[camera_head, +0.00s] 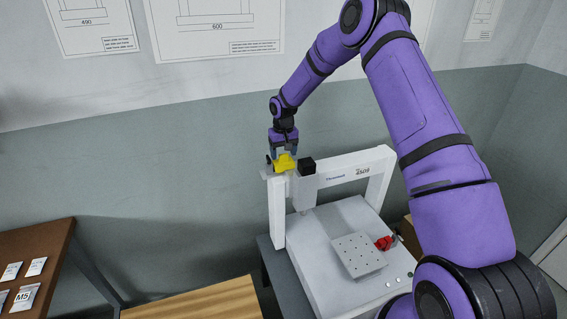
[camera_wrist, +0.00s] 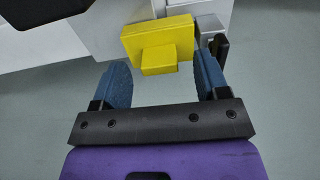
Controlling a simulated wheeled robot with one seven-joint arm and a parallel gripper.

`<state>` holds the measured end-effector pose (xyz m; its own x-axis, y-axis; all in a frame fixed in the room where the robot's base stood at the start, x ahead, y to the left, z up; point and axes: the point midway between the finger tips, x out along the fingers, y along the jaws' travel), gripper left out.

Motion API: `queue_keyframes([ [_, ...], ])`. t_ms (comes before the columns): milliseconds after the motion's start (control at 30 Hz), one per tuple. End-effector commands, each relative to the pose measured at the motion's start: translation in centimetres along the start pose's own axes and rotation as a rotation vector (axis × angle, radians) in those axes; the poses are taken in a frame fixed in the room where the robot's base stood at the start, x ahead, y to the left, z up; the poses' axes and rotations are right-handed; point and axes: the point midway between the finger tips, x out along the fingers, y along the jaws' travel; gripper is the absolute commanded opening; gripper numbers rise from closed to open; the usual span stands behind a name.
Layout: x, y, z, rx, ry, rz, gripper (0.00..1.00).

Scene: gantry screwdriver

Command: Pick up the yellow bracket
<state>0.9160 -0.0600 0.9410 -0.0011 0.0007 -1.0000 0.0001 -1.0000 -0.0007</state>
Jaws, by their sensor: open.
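The yellow bracket (camera_head: 285,162) is at the top left of the white gantry machine, beside the grey-and-black screwdriver head. In the wrist view the yellow bracket (camera_wrist: 158,42) is a block with a smaller block sticking out toward me. My gripper (camera_head: 283,153) is right at the bracket, at the end of my purple arm. In the wrist view my gripper (camera_wrist: 165,72) is open, with one blue finger on each side of the bracket's near part. The right fingertip is close to the bracket; I cannot tell whether it touches.
The white gantry machine (camera_head: 378,185) has a perforated plate (camera_head: 358,254) and a red part (camera_head: 384,243) on its base. A brown table (camera_head: 30,240) with small packets stands at the left, and a wooden surface (camera_head: 195,300) at the front. The wall is close behind.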

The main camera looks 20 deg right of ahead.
Motion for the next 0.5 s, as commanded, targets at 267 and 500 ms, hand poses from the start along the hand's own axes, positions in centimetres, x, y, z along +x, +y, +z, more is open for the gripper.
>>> queue_keyframes([
  [267, 1.67, 0.04, -0.05, 0.0, 0.001, 0.0, 0.68],
  [500, 1.64, 0.05, -0.04, 0.0, 0.001, 0.001, 0.34],
])
